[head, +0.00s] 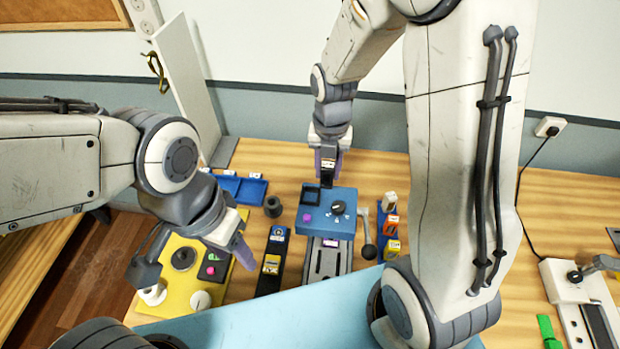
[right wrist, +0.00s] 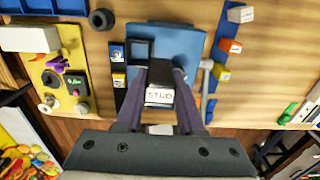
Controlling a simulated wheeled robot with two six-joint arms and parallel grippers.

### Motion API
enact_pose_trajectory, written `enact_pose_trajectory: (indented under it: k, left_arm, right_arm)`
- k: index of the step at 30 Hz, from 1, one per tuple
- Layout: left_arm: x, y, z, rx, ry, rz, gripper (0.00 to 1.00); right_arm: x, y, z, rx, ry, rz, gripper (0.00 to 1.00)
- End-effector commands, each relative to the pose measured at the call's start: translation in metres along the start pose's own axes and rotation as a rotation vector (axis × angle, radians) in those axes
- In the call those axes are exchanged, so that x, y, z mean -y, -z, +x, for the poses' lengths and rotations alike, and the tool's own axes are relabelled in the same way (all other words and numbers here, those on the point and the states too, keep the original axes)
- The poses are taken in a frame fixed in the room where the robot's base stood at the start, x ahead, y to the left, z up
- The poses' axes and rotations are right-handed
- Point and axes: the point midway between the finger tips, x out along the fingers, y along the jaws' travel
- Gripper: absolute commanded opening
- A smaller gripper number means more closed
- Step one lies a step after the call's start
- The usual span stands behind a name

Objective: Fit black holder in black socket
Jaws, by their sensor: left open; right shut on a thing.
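My right gripper (head: 328,158) is shut on the black holder (head: 327,178), which carries a white label. In the right wrist view the holder (right wrist: 159,92) sits between the fingers, with the label reading "STUD". The black socket (head: 310,197) is a square black frame at the left of the blue machine's top (head: 345,197). In the right wrist view the socket (right wrist: 141,52) lies up and left of the holder, apart from it. The holder seems to be above the machine; its height is hard to tell.
The yellow board (head: 178,302) with dials and rings lies at the left. A black strip (head: 270,275) and a dark ring (head: 273,206) stand left of the machine. A lever (head: 367,235) and small labelled blocks (head: 390,222) are at its right. Blue trays (head: 245,190) lie behind.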

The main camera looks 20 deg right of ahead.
Motion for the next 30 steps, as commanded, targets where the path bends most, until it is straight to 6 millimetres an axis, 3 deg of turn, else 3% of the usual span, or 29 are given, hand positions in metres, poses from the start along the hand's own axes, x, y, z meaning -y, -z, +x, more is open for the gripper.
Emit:
enact_pose_trajectory:
  k: [3,8,18,27,28,30]
  left_arm:
    - [-0.001,0.001,-0.011,0.000,0.000,0.002,0.50]
    - [-0.001,0.001,-0.014,0.000,0.000,0.002,0.50]
    - [-0.002,0.002,-0.029,0.000,0.000,0.005,0.50]
    - [-0.002,0.002,-0.029,0.000,0.000,0.005,0.50]
    - [-0.002,0.002,-0.029,0.000,0.000,0.005,0.50]
    - [-0.002,0.002,-0.029,0.000,0.000,0.005,0.50]
  right_arm:
    - [-0.024,0.000,0.011,-0.002,0.001,-0.005,0.00]
    - [-0.039,-0.001,0.021,0.000,0.000,-0.004,0.00]
    - [-0.040,0.000,0.058,-0.002,0.001,-0.003,0.00]
    - [-0.041,-0.001,0.063,0.001,-0.001,-0.003,0.00]
    - [-0.041,-0.001,0.063,0.001,-0.001,-0.003,0.49]
    - [-0.041,-0.001,0.063,0.001,-0.001,-0.003,0.67]
